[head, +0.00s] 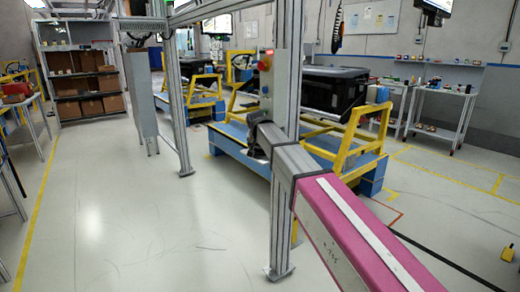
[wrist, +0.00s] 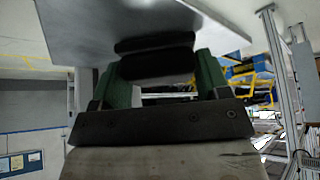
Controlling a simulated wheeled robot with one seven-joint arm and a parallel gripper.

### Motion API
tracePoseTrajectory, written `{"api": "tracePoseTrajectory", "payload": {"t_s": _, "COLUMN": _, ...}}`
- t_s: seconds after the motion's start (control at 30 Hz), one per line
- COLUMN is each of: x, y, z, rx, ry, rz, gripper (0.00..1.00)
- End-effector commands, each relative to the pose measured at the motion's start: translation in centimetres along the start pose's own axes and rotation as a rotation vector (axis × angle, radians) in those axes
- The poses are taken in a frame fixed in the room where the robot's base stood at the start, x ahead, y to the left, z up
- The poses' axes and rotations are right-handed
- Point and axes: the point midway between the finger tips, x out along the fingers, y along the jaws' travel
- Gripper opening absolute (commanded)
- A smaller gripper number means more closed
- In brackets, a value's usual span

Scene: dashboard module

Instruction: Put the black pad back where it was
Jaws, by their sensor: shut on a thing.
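In the wrist view, my gripper (wrist: 162,65) has green fingers, one on each side of a black pad (wrist: 155,62). It is shut on the pad. The pad looks dark and rounded at its ends, and it shows as two stacked dark bands. A smooth grey panel (wrist: 95,25) fills the top of the wrist view behind the pad. The pad is close to this panel, but I cannot tell whether they touch.
A control box with a red button (head: 265,66) is on the frame. A yellow-and-blue stand (head: 345,155) is behind. The left floor is clear.

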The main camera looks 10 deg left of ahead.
Motion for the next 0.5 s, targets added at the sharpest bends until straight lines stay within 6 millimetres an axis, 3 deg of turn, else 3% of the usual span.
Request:
{"api": "tracePoseTrajectory", "payload": {"t_s": 0.33, "x": 0.28, "y": 0.01, "z": 0.11, "rx": 0.000, "ry": 0.001, "rz": 0.000, "gripper": 0.47}}
{"api": "tracePoseTrajectory", "payload": {"t_s": 0.37, "x": 0.27, "y": 0.01, "z": 0.09, "rx": 0.000, "ry": 0.001, "rz": 0.000, "gripper": 0.76}}
{"api": "tracePoseTrajectory", "payload": {"t_s": 0.4, "x": 0.25, "y": 0.00, "z": 0.08, "rx": 0.000, "ry": 0.001, "rz": 0.000, "gripper": 0.89}}
{"api": "tracePoseTrajectory", "payload": {"t_s": 0.43, "x": 0.25, "y": 0.00, "z": 0.09, "rx": 0.000, "ry": 0.001, "rz": 0.000, "gripper": 0.95}}
{"api": "tracePoseTrajectory", "payload": {"t_s": 0.5, "x": 0.25, "y": 0.01, "z": 0.08, "rx": 0.000, "ry": 0.001, "rz": 0.000, "gripper": 0.95}}
